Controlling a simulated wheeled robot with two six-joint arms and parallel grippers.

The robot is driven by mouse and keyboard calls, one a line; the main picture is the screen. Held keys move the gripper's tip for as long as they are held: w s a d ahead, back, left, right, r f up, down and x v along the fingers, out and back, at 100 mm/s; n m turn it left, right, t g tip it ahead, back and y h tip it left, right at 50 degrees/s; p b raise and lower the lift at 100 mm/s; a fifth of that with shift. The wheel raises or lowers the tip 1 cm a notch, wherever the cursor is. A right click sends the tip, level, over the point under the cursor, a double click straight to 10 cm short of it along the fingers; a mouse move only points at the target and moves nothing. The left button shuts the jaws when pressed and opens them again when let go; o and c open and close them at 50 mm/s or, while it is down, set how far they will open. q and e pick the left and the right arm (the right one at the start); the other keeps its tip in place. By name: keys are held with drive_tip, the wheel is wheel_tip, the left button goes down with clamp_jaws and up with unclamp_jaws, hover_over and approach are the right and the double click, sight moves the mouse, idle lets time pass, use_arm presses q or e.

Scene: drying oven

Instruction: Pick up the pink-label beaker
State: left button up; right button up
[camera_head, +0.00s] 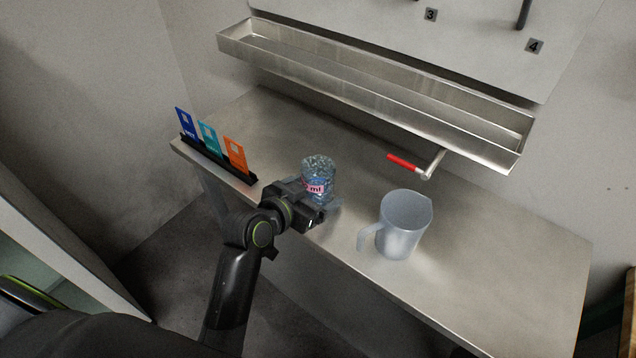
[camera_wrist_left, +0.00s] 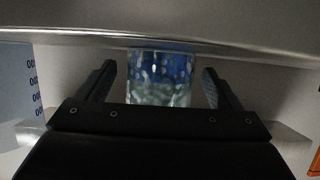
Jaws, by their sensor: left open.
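The pink-label beaker (camera_head: 319,172) is clear glass with bluish contents and a pink label. It stands near the front edge of the steel table. My left gripper (camera_head: 322,203) is at the beaker's near side in the head view. In the left wrist view the beaker (camera_wrist_left: 160,78) sits between the two spread fingers of my left gripper (camera_wrist_left: 160,88), with a visible gap on each side. The beaker's lower part is partly hidden by the gripper in the head view. My right gripper is not in view.
A translucent jug (camera_head: 404,226) with a handle stands right of the beaker. A black rack (camera_head: 219,158) with blue, teal and orange cards is at the left. A red-handled lever (camera_head: 404,162) and a steel trough (camera_head: 370,99) are behind. The table's right side (camera_head: 500,260) is clear.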

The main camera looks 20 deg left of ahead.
use_arm(q)
drive_tip(key=shift+x, duration=0.9)
drive_tip(key=c, duration=1.2)
drive_tip(key=shift+r, duration=0.1)
